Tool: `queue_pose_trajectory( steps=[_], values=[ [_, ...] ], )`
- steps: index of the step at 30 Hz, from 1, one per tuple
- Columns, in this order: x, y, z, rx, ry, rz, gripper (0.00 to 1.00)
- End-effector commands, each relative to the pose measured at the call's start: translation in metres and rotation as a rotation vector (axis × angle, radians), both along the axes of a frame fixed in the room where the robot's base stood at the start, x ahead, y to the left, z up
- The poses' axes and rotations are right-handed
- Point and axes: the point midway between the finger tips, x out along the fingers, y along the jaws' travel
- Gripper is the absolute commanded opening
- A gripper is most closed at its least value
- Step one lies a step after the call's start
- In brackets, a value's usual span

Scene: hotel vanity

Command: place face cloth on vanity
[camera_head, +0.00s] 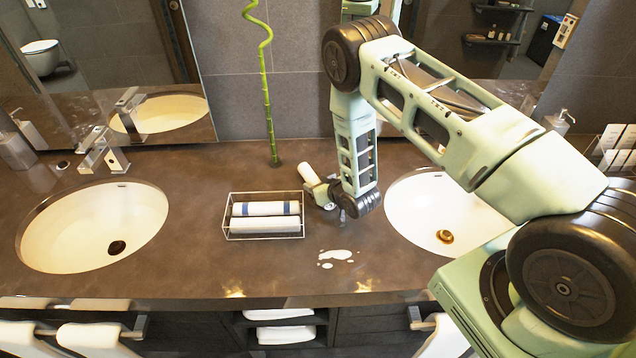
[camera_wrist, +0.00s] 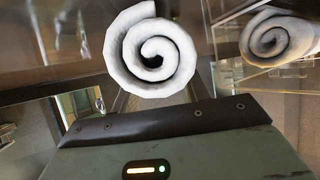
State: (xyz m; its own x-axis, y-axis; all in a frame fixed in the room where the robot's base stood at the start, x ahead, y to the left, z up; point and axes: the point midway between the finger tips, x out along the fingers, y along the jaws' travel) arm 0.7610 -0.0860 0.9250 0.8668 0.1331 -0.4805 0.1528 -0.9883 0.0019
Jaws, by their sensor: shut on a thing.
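The face cloth (camera_head: 308,172) is a white roll. My gripper (camera_head: 321,188) is shut on it, just right of the wire basket and low over the dark vanity top (camera_head: 200,190). In the wrist view the cloth (camera_wrist: 168,78) shows end-on as a spiral in front of my gripper. I cannot tell whether the cloth touches the counter. Part of my gripper is hidden behind my wrist in the head view.
The wire basket (camera_head: 226,235) holds rolled cloths (camera_head: 265,224), one with blue bands. White spilled liquid (camera_head: 335,256) lies near the front. Sinks stand at left (camera_head: 70,235) and right (camera_head: 425,215). A bamboo stalk (camera_head: 268,110) rises behind. Bare counter lies left of the basket.

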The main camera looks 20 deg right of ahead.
Motion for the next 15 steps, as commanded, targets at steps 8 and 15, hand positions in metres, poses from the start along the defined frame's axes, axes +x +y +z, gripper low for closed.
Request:
queue_pose_trajectory(
  steps=[8, 15],
  values=[
    [-0.0001, 0.0000, -0.0017, 0.000, 0.000, 0.000, 0.68],
    [0.0000, -0.0001, -0.0013, 0.000, 0.000, 0.000, 0.68]
  ],
)
